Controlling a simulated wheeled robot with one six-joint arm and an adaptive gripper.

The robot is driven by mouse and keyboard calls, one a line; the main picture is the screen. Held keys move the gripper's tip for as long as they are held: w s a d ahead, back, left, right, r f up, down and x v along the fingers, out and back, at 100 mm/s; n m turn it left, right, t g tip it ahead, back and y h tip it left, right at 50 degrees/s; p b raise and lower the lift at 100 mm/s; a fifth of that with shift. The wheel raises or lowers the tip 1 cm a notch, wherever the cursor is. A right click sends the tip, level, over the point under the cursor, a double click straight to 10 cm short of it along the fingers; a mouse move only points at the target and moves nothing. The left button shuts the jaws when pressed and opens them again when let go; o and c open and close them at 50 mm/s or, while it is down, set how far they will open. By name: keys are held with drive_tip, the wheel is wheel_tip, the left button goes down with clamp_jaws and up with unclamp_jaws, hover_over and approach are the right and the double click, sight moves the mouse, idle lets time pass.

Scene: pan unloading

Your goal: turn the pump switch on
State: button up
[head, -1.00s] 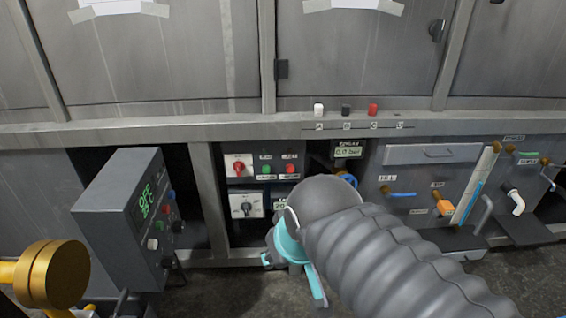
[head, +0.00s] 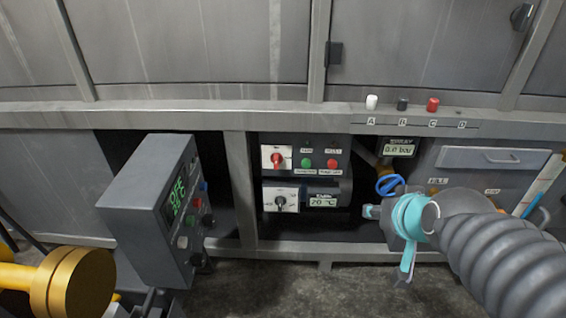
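A dark control panel (head: 335,158) under the counter carries a red rotary switch (head: 277,160) on a white plate, beside a green button (head: 306,162) and a red button (head: 332,163). Below it is a second, dark rotary switch (head: 281,201) on a white plate, beside a display reading 20 °C (head: 323,202). The labels are too small to tell which one is the pump switch. My gripper (head: 387,243) is right of and below these switches, apart from them. Its teal fingers are spread and I see nothing between them.
A grey control box (head: 150,215) with a green display juts out at the left. A gold round part (head: 75,284) is at the lower left. A blue valve handle (head: 390,184) and a gauge (head: 398,148) are just above my gripper. The floor before the switches is clear.

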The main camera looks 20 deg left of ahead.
drive_tip(key=w+a+f+t+y+b, duration=0.1)
drive_tip(key=w+a+f+t, duration=0.1)
drive_tip(key=w+a, duration=0.35)
drive_tip(key=w+a+f+t+y, duration=0.1)
drive_tip(key=w+a, duration=0.1)
drive_tip(key=a, duration=0.6)
drive_tip(key=n+t+b, duration=0.1)
drive_tip(key=t+b, duration=0.1)
drive_tip(key=t, duration=0.4)
approach(276, 161)
drive_tip(key=p+x, duration=0.1)
drive_tip(key=x, duration=0.8)
drive_tip(key=shift+w+a+f, duration=0.1)
drive_tip(key=shift+w+a, duration=0.05)
drive_tip(key=shift+w, duration=0.2)
clamp_jaws()
